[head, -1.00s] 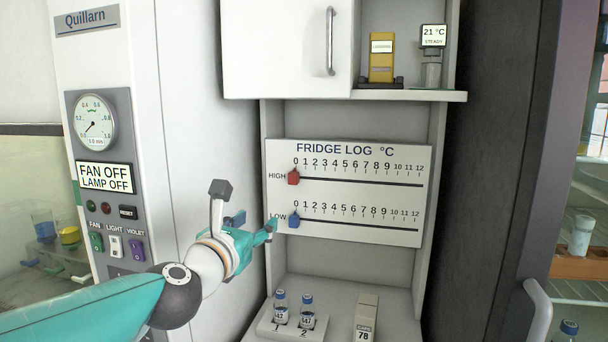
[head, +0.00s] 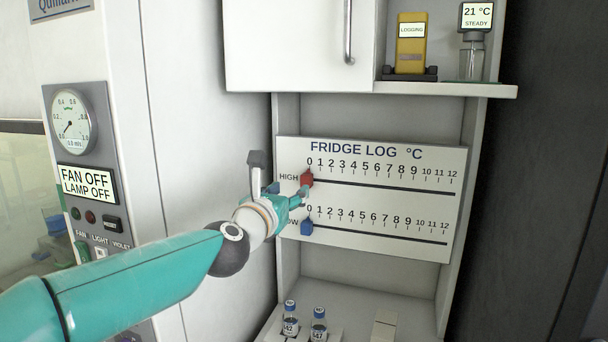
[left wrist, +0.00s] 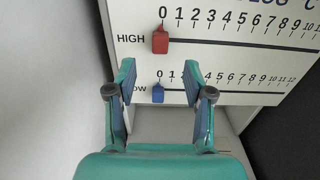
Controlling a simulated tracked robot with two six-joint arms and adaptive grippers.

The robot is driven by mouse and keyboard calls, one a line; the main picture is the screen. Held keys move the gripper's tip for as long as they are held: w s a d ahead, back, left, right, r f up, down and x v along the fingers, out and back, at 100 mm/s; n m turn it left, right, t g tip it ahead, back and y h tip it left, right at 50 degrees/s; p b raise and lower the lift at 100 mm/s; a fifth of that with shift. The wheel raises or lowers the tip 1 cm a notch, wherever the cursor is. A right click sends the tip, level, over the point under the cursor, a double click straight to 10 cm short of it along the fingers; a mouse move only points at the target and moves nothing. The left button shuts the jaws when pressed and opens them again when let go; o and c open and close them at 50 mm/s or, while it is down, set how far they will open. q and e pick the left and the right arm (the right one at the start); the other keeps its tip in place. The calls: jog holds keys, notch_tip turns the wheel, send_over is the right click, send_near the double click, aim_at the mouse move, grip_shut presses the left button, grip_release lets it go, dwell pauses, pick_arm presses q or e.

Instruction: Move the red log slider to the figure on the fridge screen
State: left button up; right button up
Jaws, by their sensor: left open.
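The red slider (head: 307,178) sits at 0 on the HIGH row of the fridge log board (head: 400,222). It also shows in the left wrist view (left wrist: 160,41), above and beyond the fingertips. The blue slider (head: 307,227) sits at 0 on the LOW row, and in the left wrist view (left wrist: 158,94) it appears between the fingers. My left gripper (head: 301,196) is just in front of the board, slightly below the red slider; in the left wrist view it (left wrist: 158,72) is open and empty. The fridge screen (head: 476,16) reads 21 °C STEADY. My right gripper is not in view.
A white cabinet door (head: 290,45) with a handle hangs above the board. A yellow logger (head: 411,45) stands on the shelf. Capped vials (head: 290,318) stand on the lower surface. A control panel (head: 80,150) is at left.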

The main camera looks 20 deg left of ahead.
aim_at(305, 177)
pick_arm(q)
jog(key=w+p, duration=0.1)
jog(key=w, duration=0.3)
jog(key=w+p, duration=0.2)
jog(key=w, duration=0.3)
jog(key=shift+w+d+r, duration=0.1)
jog(key=shift+d+r, duration=0.05)
jog(key=shift+w+p, duration=0.3)
jog(key=shift+w, duration=0.1)
